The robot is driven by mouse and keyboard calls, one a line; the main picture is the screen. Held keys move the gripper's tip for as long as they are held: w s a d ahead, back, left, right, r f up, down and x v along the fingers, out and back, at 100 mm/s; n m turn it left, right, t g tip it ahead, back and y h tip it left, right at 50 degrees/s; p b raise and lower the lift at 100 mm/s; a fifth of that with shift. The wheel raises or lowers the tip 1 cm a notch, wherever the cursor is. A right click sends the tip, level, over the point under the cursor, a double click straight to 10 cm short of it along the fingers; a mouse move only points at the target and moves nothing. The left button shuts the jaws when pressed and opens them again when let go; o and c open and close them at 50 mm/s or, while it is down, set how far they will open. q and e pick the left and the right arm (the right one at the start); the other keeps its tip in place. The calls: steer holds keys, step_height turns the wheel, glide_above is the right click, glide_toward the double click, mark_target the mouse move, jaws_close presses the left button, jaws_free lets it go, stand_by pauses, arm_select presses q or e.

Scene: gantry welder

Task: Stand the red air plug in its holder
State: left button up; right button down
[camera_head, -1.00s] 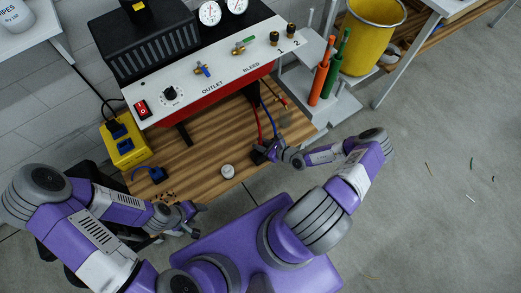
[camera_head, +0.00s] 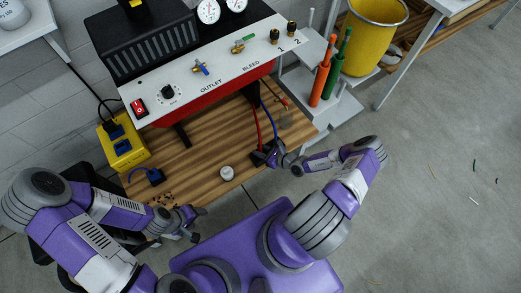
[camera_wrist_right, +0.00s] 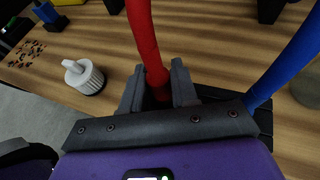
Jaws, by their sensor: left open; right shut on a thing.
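My right gripper (camera_head: 266,156) is low over the front of the wooden bench. In the right wrist view its fingers (camera_wrist_right: 158,88) are shut on the lower end of the red air plug's hose (camera_wrist_right: 145,45). The plug's tip is hidden between and below the fingers. The red hose (camera_head: 257,128) rises from there toward the welder panel. A dark block (camera_wrist_right: 262,118) shows beside and under the fingers; I cannot tell whether it is the holder or whether the plug is in it. My left gripper (camera_head: 191,224) is open and empty, off the bench's front edge.
A blue hose (camera_head: 269,107) runs close to the red one, right of it in the right wrist view (camera_wrist_right: 296,62). A white ribbed knob (camera_head: 227,173) stands left of my right gripper. A blue-black connector (camera_head: 151,176) and a yellow box (camera_head: 124,147) are farther left.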

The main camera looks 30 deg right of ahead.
steer(key=c, duration=0.9)
jaws_free()
steer(key=shift+o, duration=0.2)
steer(key=shift+r, duration=0.5)
steer(key=p+v, duration=0.3)
steer(key=v, duration=0.8)
steer(key=s+a+r+n+g, duration=0.3)
steer(key=s+a+n+g, duration=0.3)
steer(key=a+n, duration=0.4)
steer(key=s+a+r+n+g, duration=0.2)
steer(key=s+a+n+g, duration=0.1)
steer(key=a+n+g, duration=0.65)
steer(key=r+n+t, duration=0.1)
steer(key=n, duration=0.1)
steer(key=w+r+n+t+h, duration=0.1)
steer(key=n, duration=0.2)
steer(key=w+a+r+n+t+h, duration=0.1)
steer(key=r+n+t, duration=0.1)
steer(key=n, duration=0.1)
steer(key=shift+w+r+n, duration=0.1)
steer(key=shift+w+n, duration=0.05)
steer(key=shift+n, duration=0.1)
